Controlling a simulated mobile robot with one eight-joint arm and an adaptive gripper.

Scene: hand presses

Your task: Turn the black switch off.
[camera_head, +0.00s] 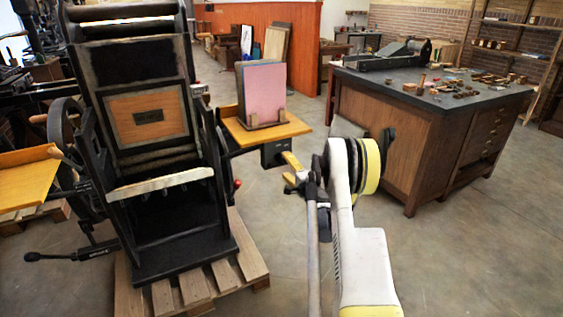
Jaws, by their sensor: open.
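The black switch is not clearly made out. A small dark box (275,153) hangs under the orange side shelf of the black hand press (150,120), and it may carry the switch. My gripper (292,168), with yellow parts, is at the end of my white arm, just right of and below this box in the picture. It seems open, with nothing seen between the fingers. It overlaps the box's lower right edge, and I cannot tell whether it touches. Any switch detail there is too small or hidden.
The orange shelf (290,129) bears an upright pink block (264,94). The press stands on a wooden pallet (195,288). A red knob (237,184) and a long black-handled lever (60,256) stick out. A wooden workbench (400,140) stands right. The floor in front of it is clear.

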